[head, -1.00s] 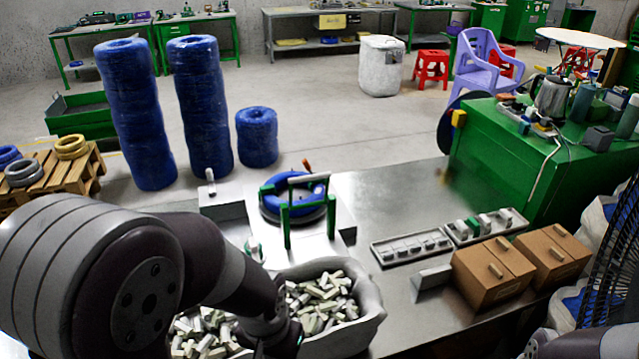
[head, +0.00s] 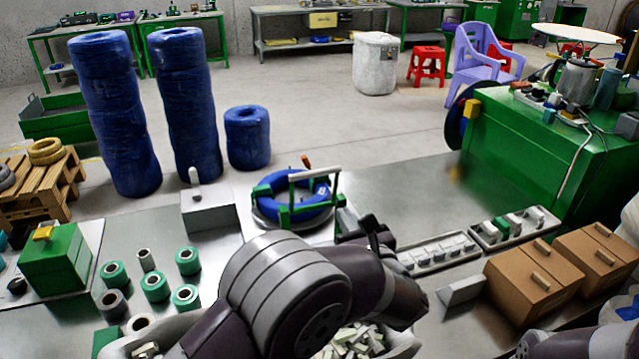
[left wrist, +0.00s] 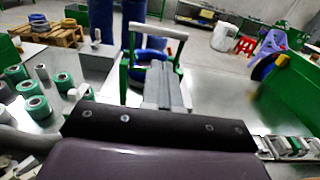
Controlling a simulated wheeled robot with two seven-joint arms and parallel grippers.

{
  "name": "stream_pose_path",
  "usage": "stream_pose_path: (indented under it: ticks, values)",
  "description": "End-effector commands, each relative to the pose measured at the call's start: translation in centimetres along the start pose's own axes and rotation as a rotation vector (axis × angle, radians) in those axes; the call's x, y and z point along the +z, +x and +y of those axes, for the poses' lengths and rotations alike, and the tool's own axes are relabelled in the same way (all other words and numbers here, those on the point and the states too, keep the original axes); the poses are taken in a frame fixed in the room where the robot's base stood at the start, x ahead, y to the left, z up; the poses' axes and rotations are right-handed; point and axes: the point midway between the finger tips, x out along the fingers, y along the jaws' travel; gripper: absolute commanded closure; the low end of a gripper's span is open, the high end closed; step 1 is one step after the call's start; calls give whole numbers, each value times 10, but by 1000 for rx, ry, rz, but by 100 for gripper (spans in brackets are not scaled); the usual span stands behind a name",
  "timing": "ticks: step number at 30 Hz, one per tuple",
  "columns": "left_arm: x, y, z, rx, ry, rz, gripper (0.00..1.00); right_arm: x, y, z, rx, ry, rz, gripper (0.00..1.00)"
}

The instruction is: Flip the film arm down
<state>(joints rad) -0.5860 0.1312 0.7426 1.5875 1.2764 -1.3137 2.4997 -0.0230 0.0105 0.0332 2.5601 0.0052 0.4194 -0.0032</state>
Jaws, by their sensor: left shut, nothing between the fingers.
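The film arm (head: 315,173) is a pale bar on a green frame, raised above the blue cable coil (head: 268,197) on the bench. In the left wrist view the film arm (left wrist: 158,30) stands upright between green posts, with the blue coil (left wrist: 148,55) behind the fingers. My left gripper (head: 347,217) is beside the right side of the frame. Its grey fingers (left wrist: 163,75) are shut and empty, pointing toward the frame below the bar. I cannot tell whether they touch it. My right gripper is out of view.
Several green tape rolls (head: 155,286) and a green box (head: 57,260) are on the left of the bench. A bin of pale pieces (head: 400,345) lies partly behind my left arm. Part trays (head: 436,253) and cardboard boxes (head: 535,285) stand on the right.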

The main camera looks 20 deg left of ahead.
Motion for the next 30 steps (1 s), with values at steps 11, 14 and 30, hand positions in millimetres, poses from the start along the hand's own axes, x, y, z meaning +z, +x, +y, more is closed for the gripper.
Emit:
stream_pose_path:
  ticks: [11,14,30]
  values:
    - [2,30,1,2,4,1,100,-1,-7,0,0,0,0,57]
    - [2,52,1,2,4,1,100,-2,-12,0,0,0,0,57]
    - [1,138,0,-3,4,1,100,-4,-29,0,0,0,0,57]
